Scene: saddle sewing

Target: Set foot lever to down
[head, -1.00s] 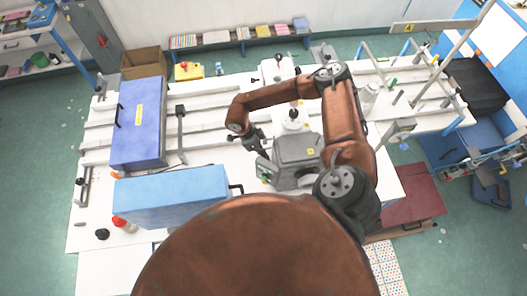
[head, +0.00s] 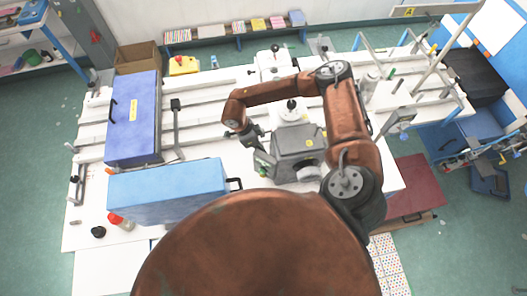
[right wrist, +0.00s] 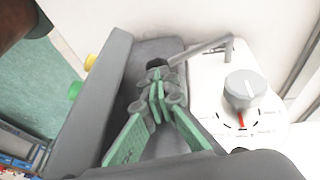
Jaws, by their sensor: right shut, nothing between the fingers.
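A grey sewing machine (head: 295,145) stands on the white table, right of centre in the head view. My right gripper (head: 262,160) is at its left side. In the right wrist view the green-padded fingers of the right gripper (right wrist: 160,88) are shut with nothing between them. A thin grey lever (right wrist: 202,49), which looks like the foot lever, slants down leftward from a small bracket on a white panel. Its left end is close to the fingertips; I cannot tell whether they touch. The lever is too small to make out in the head view. My left gripper is not in view.
In the right wrist view a round grey dial (right wrist: 245,89) with a red mark is right of the fingers. A light-blue box (head: 168,192) and a dark-blue case (head: 133,118) stand left of the machine. A red-capped bottle (head: 116,219) is at the front left.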

